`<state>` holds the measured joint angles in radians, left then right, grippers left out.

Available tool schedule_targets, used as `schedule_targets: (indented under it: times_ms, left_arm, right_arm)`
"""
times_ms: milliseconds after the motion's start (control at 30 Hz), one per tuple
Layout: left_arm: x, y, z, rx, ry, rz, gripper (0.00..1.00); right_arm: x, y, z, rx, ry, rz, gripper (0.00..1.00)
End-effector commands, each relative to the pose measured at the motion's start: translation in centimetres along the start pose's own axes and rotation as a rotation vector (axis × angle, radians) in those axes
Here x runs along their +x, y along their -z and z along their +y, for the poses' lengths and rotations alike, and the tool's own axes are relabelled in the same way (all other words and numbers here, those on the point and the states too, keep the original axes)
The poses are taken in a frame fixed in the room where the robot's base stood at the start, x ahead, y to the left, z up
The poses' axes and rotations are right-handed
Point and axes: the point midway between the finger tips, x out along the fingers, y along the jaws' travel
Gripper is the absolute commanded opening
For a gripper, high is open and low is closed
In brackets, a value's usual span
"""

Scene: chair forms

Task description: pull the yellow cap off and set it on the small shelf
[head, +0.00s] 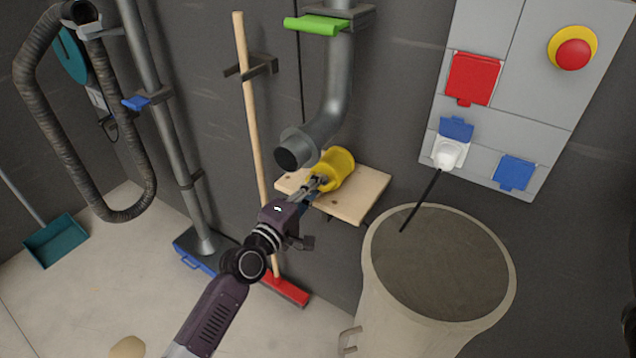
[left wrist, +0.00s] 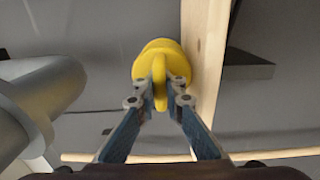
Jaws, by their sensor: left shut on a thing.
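The yellow cap (head: 336,168) is at the small wooden shelf (head: 359,203), over its back left part in the head view. My left gripper (head: 319,184) is shut on the cap's grip tab. The left wrist view shows the two fingers (left wrist: 159,88) closed on the tab of the cap (left wrist: 158,57), next to the shelf board (left wrist: 208,60). I cannot tell whether the cap touches the board. The grey pipe (head: 337,90) has a dark, open end just left of the cap, and the cap is apart from it. My right gripper is not in view.
A large beige bin (head: 372,268) stands right of the shelf. A broom (head: 249,110) leans on the wall to the left. A wall panel (head: 500,110) with sockets and a red button (head: 573,55) is at the upper right. The pipe hangs close above the shelf.

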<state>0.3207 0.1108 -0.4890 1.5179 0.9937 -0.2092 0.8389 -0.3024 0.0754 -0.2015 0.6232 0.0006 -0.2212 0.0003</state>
Motion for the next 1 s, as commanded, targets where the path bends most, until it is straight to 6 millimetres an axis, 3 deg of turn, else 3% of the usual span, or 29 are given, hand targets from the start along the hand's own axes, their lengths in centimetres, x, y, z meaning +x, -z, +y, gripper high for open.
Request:
schedule_targets:
  times_ms: [267,300,467,667,767,1000]
  left_arm:
    - [0.00,0.00,-0.12,0.000,0.000,0.000,0.00]
    - [0.00,0.00,-0.13,0.000,0.000,0.000,0.11]
    - [0.00,0.00,-0.14,0.000,0.000,0.000,0.29]
    - [-0.01,0.00,-0.13,0.000,0.000,0.000,0.30]
    - [-0.01,-0.01,-0.19,0.000,0.001,0.000,0.38]
    - [-0.04,-0.03,-0.34,0.000,0.004,-0.001,0.38]
  right_arm:
    - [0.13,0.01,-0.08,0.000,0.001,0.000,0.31]
    - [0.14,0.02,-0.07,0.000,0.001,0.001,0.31]
    - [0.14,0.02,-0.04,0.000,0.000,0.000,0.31]
    - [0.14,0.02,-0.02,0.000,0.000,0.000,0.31]
    - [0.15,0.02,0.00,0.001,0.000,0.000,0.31]
    - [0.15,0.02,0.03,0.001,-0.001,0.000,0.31]
